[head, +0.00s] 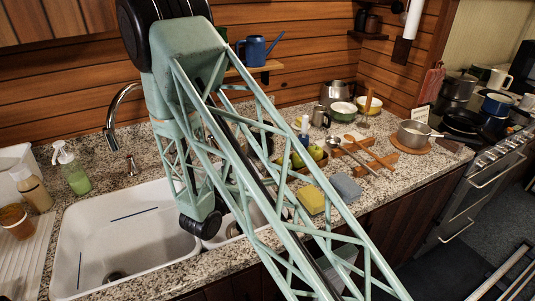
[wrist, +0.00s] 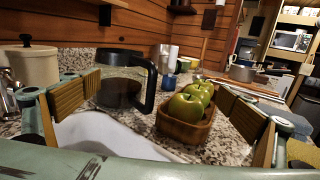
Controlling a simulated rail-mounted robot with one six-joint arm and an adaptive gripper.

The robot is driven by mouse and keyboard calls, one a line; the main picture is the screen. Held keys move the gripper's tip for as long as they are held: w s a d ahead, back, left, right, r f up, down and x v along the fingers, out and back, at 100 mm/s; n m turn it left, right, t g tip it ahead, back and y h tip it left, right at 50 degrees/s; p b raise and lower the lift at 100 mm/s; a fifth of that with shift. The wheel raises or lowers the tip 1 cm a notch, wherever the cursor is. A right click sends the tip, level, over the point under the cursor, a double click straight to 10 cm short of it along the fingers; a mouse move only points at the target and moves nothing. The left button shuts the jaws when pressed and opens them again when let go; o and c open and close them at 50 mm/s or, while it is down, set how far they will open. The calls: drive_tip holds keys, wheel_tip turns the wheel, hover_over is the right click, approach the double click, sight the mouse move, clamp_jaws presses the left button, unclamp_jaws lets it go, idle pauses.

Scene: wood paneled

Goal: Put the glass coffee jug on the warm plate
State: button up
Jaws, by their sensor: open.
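The glass coffee jug (wrist: 117,82), dark-lidded with a black handle on its right, stands on the granite counter in the wrist view. My gripper (wrist: 160,95) is open, with ribbed pads spread wide at left and right. The jug is ahead of it, left of centre, with the left finger overlapping the jug's left edge in the picture. Nothing is held. In the head view my arm hides the jug and my fingers. I cannot make out the warm plate in either view.
A wooden box (wrist: 186,128) of green apples (wrist: 187,108) sits right of the jug, close ahead of my gripper. A cream lidded canister (wrist: 33,66) is at left. The white sink (head: 120,240) lies in front. Sponges (head: 345,186), utensils and a steel pot (head: 413,134) occupy the right counter.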

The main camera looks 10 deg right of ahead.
drive_tip(key=v, duration=0.9)
drive_tip(key=shift+s+a, duration=0.2)
drive_tip(key=shift+a, duration=0.05)
idle(0.6)
drive_tip(key=s+d+r+m+g+h, duration=0.1)
drive_tip(key=s+d+r+m+g, duration=0.5)
drive_tip(key=d, duration=0.4)
drive_tip(key=s+d+r+m+g+h, duration=0.2)
drive_tip(key=s+d+r+m+g, duration=0.25)
drive_tip(key=s+d+r, duration=0.45)
drive_tip(key=s+d+r+m+g+y, duration=0.2)
drive_tip(key=s+d+m+g+y, duration=0.25)
drive_tip(key=s, duration=0.75)
drive_tip(key=s+a+r+m+y, duration=0.25)
drive_tip(key=s+m+y, duration=0.45)
drive_tip(key=s, duration=0.5)
drive_tip(key=s+a+r+m+t+y, duration=0.3)
drive_tip(key=s+a+r+m+t, duration=0.1)
drive_tip(key=a, duration=0.4)
drive_tip(key=shift+s+a+r+m+t, duration=0.2)
drive_tip(key=shift+a+r+m+t, duration=0.05)
drive_tip(key=shift+r+m+t, duration=0.5)
